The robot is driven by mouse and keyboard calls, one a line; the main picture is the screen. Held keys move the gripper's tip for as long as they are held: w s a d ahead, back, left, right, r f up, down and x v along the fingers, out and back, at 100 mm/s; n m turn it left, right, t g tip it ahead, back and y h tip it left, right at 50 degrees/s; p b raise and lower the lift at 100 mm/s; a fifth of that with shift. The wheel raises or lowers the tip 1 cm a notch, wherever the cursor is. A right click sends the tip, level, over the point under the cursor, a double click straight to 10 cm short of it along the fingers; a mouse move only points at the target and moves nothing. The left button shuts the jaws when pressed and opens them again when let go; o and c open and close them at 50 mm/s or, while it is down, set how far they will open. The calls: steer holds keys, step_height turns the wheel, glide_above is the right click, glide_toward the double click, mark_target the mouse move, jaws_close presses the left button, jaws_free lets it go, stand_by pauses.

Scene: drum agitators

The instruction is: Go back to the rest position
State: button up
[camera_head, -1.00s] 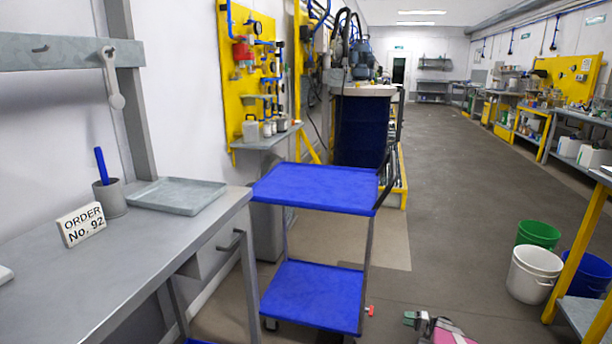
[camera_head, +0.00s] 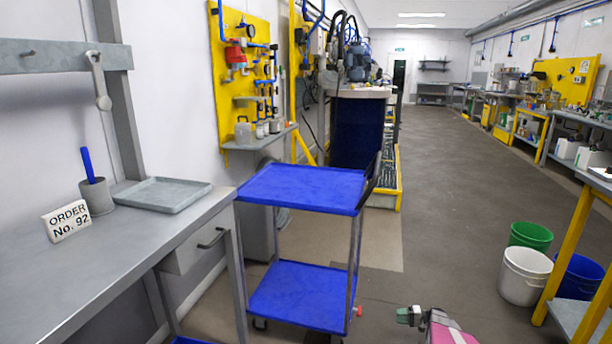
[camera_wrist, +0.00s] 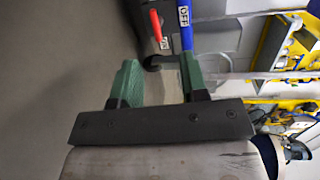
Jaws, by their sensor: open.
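My gripper (camera_head: 408,316) shows low in the head view, right of the blue cart, above the floor. In the wrist view its two green fingers (camera_wrist: 160,84) stand apart with nothing held between them. Beyond the fingers in the wrist view are a red handle (camera_wrist: 156,28) and a blue handle marked OFF (camera_wrist: 185,22); they are apart from the fingers as far as I can tell.
The blue two-shelf cart (camera_head: 302,188) stands empty left of my gripper. A grey workbench (camera_head: 130,262) holds a tray (camera_head: 165,194) and an order sign (camera_head: 67,221). White (camera_head: 525,276) and green (camera_head: 530,236) buckets stand at right. The aisle floor (camera_head: 440,190) is clear.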

steer(key=s+a+r+g+h, duration=0.2)
steer(key=s+a+r, duration=0.2)
steer(key=a+r, duration=0.3)
steer(key=s+a+r+n+g+h, duration=0.1)
steer(key=s+a+r+h, duration=0.25)
steer(key=a+r, duration=0.3)
steer(key=s+a+r+g+h, duration=0.2)
steer(key=s+a+r, duration=0.35)
steer(key=r, duration=0.25)
steer(key=s+a+r+t+h, duration=0.1)
steer(key=s+a+r+h, duration=0.3)
steer(key=s+r, duration=0.4)
steer(key=s+a+r+n+t+h, duration=0.1)
steer(key=s+a+r+h, duration=0.3)
steer(key=s+r, duration=0.4)
step_height(320, 180, up, 4)
steer(key=shift+s+a+f+n+h, duration=0.25)
steer(key=shift+a+n+h, duration=0.1)
steer(key=shift+a, duration=0.2)
steer(key=shift+w, duration=0.1)
